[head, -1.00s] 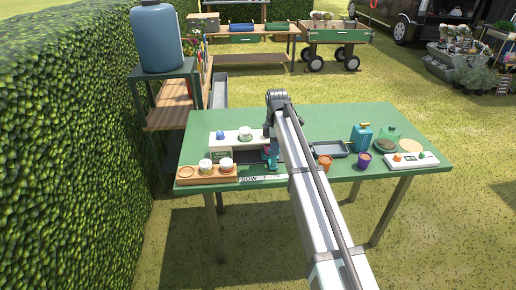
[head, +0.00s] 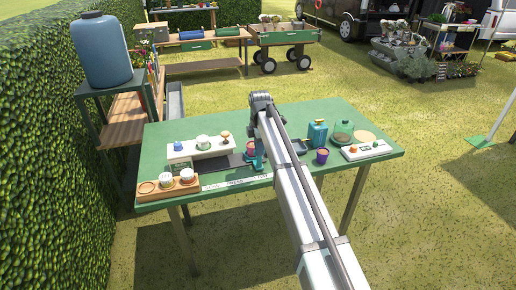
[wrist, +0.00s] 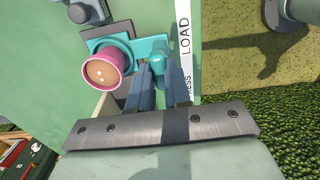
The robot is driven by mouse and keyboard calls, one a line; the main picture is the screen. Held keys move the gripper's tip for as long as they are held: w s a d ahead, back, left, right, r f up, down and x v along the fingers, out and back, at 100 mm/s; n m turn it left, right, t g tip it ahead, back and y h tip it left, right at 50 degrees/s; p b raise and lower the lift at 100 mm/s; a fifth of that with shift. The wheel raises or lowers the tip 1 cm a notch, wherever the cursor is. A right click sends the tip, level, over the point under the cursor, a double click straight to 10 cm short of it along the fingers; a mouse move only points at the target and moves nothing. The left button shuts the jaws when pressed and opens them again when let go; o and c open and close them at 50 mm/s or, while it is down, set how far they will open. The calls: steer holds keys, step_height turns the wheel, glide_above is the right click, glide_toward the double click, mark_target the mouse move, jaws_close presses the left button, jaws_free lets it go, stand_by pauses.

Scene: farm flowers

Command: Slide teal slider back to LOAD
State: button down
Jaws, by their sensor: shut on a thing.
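The teal slider (head: 258,160) is on the green table, partly hidden by my arm. In the wrist view, its teal plate (wrist: 153,45) carries a pink-rimmed pot (wrist: 106,70) with brown soil and pale specks. A teal knob (wrist: 157,60) rises beside the pot. My gripper (wrist: 157,80) is shut on the knob, with a finger on each side. The slider stands beside the word LOAD on the white label strip (wrist: 184,35). PRESS on that strip is partly covered by a finger. The strip also shows in the head view (head: 228,184).
A white station (head: 183,152) stands left of the slider. A wooden tray (head: 146,196) with white cups is at the table's left front. To the right are a purple pot (head: 322,156), a teal can (head: 318,133) and a white panel (head: 368,150).

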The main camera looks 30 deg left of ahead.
steer(key=c, duration=1.4)
jaws_free()
steer(key=shift+w+d, duration=0.25)
steer(key=shift+w, duration=0.05)
steer(key=o, duration=0.3)
steer(key=shift+s+a, duration=0.1)
steer(key=shift+o, duration=0.2)
step_height(320, 180, up, 14)
steer(key=shift+f, duration=0.1)
